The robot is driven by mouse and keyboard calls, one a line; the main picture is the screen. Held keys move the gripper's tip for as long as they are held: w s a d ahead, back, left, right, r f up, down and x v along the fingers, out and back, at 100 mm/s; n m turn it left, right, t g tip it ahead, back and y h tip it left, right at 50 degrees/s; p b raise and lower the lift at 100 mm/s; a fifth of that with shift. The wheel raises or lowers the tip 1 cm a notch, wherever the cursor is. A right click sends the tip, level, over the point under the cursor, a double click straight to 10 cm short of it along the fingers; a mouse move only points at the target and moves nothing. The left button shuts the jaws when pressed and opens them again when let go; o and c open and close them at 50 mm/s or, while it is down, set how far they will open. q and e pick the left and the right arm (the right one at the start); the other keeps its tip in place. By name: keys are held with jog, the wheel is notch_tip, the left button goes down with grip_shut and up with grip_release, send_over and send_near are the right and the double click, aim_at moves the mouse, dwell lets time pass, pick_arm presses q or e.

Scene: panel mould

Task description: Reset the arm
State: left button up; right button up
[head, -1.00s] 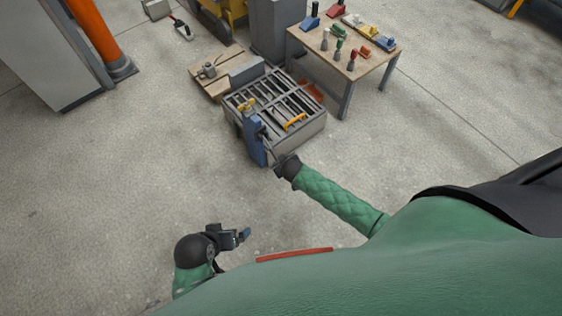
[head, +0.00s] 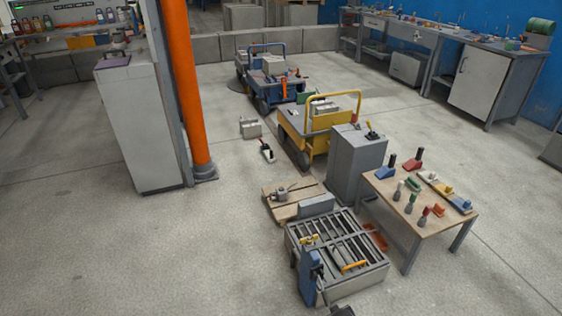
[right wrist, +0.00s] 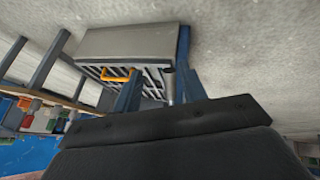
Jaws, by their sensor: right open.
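The panel mould (head: 375,280) is a low grey box with a barred top at the lower middle of the head view. An orange handle (head: 354,266) lies on its bars, and a small yellow piece (head: 309,240) sits at its left edge. A blue upright part (head: 307,279) stands at its near left corner. My right gripper (right wrist: 160,78) shows two blue fingers spread apart in the right wrist view, with the mould beyond. A thin grey rod (right wrist: 169,88) shows between them; I cannot tell whether it touches them. Only a dark bit of that arm shows at the head view's bottom edge. My left gripper is out of view.
A wooden table (head: 408,212) with coloured hand tools stands right of the mould. A grey cabinet (head: 356,160) and a yellow cart (head: 305,128) are behind it. A wooden board (head: 283,209) lies behind left. An orange column (head: 187,80) rises farther left. The left floor is clear.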

jog(key=s+a+r+g+p, duration=0.1)
jog(key=s+a+r, duration=0.15)
jog(key=r, duration=0.65)
jog(key=s+a+r, duration=0.2)
jog(key=s+r, duration=0.1)
jog(key=r, duration=0.6)
jog(key=s+a+r+g+p, duration=0.1)
jog(key=s+a+r, duration=0.15)
jog(key=r, duration=0.65)
jog(key=s+r+m+y+p, duration=0.2)
jog(key=s+r+y+p, duration=0.1)
jog(key=s+r, duration=0.9)
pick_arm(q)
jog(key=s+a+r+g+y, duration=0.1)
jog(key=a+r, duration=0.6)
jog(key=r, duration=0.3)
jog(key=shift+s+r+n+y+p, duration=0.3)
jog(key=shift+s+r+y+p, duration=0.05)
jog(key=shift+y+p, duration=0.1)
pick_arm(e)
jog(key=s+f+g, duration=0.2)
jog(key=s+f, duration=0.2)
jog(key=s, duration=0.6)
jog(key=shift+a+f, duration=0.25)
jog(key=shift+f, duration=0.05)
